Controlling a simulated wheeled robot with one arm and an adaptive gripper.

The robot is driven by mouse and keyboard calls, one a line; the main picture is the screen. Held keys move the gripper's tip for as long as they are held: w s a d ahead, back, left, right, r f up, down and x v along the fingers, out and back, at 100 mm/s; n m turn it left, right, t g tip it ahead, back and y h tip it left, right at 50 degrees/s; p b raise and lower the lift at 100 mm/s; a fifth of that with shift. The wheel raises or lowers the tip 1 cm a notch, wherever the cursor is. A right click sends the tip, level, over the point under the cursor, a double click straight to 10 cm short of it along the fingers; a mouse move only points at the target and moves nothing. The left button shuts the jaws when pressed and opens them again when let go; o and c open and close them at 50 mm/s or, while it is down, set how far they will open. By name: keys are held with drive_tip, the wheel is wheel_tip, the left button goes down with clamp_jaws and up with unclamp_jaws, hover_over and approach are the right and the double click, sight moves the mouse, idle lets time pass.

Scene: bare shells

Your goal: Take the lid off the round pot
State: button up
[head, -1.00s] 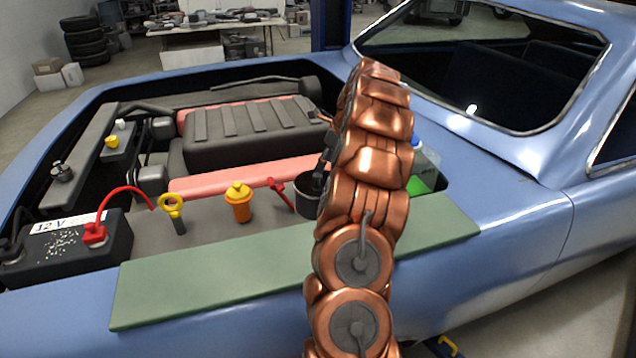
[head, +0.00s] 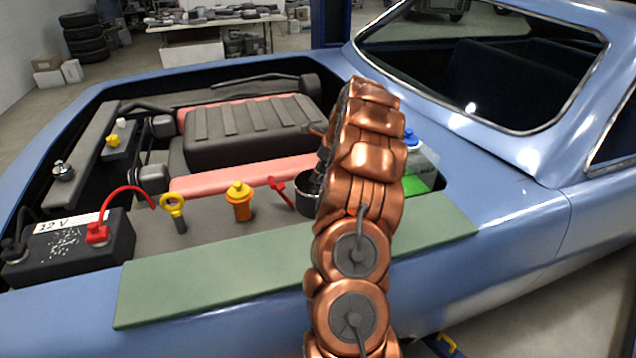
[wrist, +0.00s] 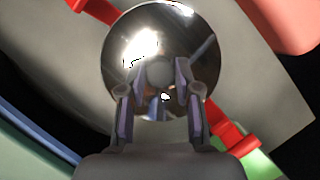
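The round pot (head: 307,206) is dark and stands on the grey shelf of the engine bay, partly hidden by my arm in the head view. In the wrist view its shiny round lid (wrist: 122,78) is seen from above, with a grey knob (wrist: 160,73) at its middle. My gripper (wrist: 161,70) is over the lid, its two fingers apart, one on each side of the knob. Narrow gaps seem to show between fingers and knob; I cannot tell whether they touch. In the head view the gripper is mostly hidden behind my arm.
An orange yellow-capped container (head: 239,204), a yellow-ringed dipstick (head: 176,212) and a battery (head: 75,245) stand left of the pot. A bottle with green liquid (head: 417,183) is to its right. A green mat (head: 220,278) covers the front edge. Red pieces (wrist: 235,137) flank the lid.

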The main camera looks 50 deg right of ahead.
clamp_jaws()
